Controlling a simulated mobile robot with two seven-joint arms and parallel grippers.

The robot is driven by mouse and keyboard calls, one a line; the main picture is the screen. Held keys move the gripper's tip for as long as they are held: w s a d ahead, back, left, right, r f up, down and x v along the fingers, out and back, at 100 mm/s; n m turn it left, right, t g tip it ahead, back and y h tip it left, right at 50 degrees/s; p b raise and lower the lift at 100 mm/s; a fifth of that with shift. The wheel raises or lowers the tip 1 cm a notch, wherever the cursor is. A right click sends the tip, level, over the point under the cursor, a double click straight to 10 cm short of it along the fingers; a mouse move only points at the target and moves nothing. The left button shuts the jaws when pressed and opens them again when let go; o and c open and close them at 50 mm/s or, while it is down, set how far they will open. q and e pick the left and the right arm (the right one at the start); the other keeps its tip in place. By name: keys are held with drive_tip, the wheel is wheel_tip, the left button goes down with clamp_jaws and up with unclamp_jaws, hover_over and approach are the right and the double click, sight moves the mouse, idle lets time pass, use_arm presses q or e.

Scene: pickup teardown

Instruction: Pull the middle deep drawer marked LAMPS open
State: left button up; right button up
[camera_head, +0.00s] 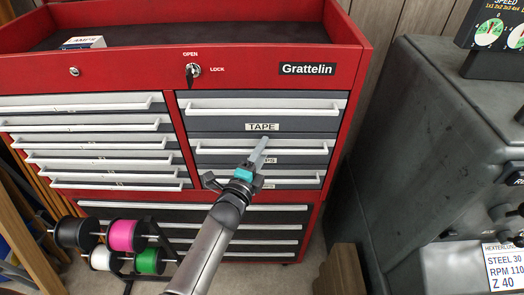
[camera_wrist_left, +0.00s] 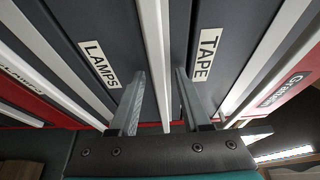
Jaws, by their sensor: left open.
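The LAMPS drawer (camera_head: 310,160) is the middle deep drawer on the right side of the red cabinet. It looks shut, flush with its neighbours. My left gripper covers part of its label in the head view; the whole LAMPS label (camera_wrist_left: 100,64) shows in the left wrist view. Its pale bar handle (camera_wrist_left: 153,45) runs between my fingers there. My left gripper (camera_head: 260,153) is open, one finger on each side of that handle. I cannot tell whether either finger touches it. My right gripper is not in view.
The TAPE drawer (camera_head: 305,122) is just above, shut. A key (camera_head: 192,73) sits in the OPEN/LOCK switch. Shallow drawers (camera_head: 85,125) are at left. A large grey machine (camera_head: 425,130) stands close on the right.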

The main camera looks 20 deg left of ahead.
use_arm(q)
clamp_jaws()
idle(1.4)
